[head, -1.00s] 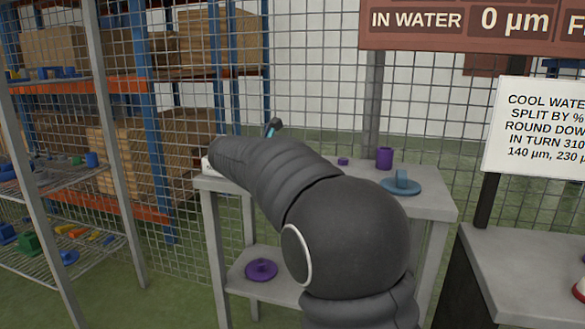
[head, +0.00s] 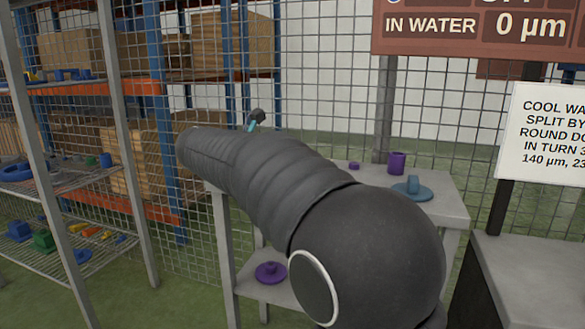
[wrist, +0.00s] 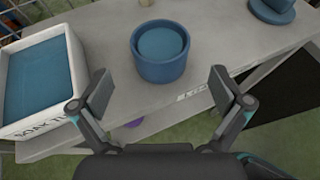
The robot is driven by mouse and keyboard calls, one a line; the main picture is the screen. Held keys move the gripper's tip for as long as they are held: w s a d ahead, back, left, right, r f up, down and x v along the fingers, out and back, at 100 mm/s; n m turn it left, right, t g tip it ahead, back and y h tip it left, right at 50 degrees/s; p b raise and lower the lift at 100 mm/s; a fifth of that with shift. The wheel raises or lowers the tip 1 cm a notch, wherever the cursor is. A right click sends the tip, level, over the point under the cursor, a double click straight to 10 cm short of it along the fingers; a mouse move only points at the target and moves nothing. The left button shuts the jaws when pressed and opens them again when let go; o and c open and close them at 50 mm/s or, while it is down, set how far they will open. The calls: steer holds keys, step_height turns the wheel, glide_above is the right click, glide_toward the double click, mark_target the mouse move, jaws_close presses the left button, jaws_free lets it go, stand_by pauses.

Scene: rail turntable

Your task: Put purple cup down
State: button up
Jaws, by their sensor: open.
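A purple cup-like cylinder (head: 397,163) stands upright near the back of the grey table (head: 447,207) in the head view, apart from my gripper. My gripper (wrist: 162,92) is open in the wrist view, with nothing between its fingers. A round blue cup (wrist: 160,68) with a blue top surface stands upright on the table just beyond the fingertips, not held. In the head view my arm hides most of my gripper and that blue cup.
A white soak tray (wrist: 76,62) with blue inside stands left of the blue cup. A blue disc with a peg (head: 412,191) sits at the right. A small purple piece (head: 354,166) lies near the cylinder. A purple disc (head: 270,272) lies on the lower shelf.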

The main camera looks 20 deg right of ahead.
steer(key=s+d+f+m+g+y, duration=0.1)
steer(key=s+f+m+y, duration=0.1)
steer(key=s+f+m, duration=0.3)
steer(key=s+d+m+y, duration=0.2)
steer(key=s, duration=0.5)
steer(key=s+d+f+m+g+y, duration=0.1)
steer(key=s+f+m, duration=0.25)
steer(key=s, duration=0.35)
steer(key=s+a+f+m+y, duration=0.2)
steer(key=s+f+m+y, duration=0.1)
steer(key=s+f+m, duration=0.2)
steer(key=s+a+f+m+y, duration=0.2)
steer(key=s+f+m, duration=0.4)
steer(key=s+m, duration=0.3)
steer(key=s+y, duration=0.1)
steer(key=s, duration=0.1)
steer(key=shift+s+a, duration=0.25)
steer(key=shift+s, duration=0.15)
steer(key=shift+r, duration=0.1)
